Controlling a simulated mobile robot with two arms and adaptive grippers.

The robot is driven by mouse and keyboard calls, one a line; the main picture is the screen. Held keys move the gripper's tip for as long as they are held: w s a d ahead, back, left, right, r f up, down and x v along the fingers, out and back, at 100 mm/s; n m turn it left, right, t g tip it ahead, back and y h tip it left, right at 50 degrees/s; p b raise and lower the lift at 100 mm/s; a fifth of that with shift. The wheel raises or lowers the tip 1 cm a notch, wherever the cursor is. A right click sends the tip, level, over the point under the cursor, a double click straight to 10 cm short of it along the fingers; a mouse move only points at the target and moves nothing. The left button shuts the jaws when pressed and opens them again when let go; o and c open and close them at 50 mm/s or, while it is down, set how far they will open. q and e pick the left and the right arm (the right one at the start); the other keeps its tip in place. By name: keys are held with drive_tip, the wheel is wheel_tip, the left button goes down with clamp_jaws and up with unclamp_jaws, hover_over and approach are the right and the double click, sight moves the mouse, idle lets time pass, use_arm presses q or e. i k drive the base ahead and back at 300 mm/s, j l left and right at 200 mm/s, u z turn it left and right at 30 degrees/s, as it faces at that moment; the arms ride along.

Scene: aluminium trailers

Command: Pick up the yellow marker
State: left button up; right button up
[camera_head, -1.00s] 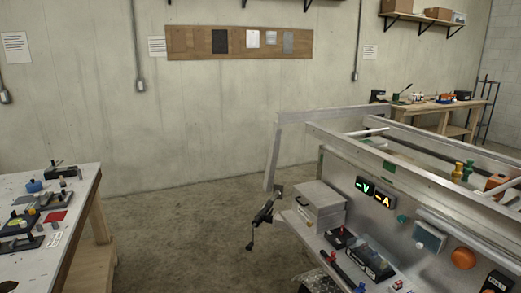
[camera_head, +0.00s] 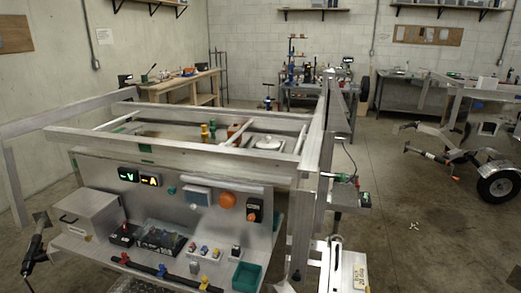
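I cannot make out a yellow marker in the head view. Small yellow items show: a yellow-topped fitting (camera_head: 205,131) inside the trailer frame, and a yellow piece (camera_head: 205,288) on the dark bar at the front shelf. Both are too small to identify further.
An aluminium trailer frame (camera_head: 230,164) fills the near middle, with a shelf holding a metal box (camera_head: 88,218), a dark tray (camera_head: 160,240) and a green bin (camera_head: 247,276). A wooden workbench (camera_head: 175,84) stands behind. Open floor (camera_head: 415,195) lies right, before another trailer's wheel (camera_head: 499,184).

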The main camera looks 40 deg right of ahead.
sight(204, 132)
drive_tip(key=i+z, duration=0.25)
drive_tip(key=z, duration=0.15)
drive_tip(key=i+j+z, duration=0.2)
drive_tip(key=z, duration=0.25)
drive_tip(key=i+j+z, duration=0.2)
drive_tip(key=z, duration=0.2)
drive_tip(key=i+j+z, duration=0.15)
drive_tip(key=z, duration=0.25)
drive_tip(key=j, duration=0.1)
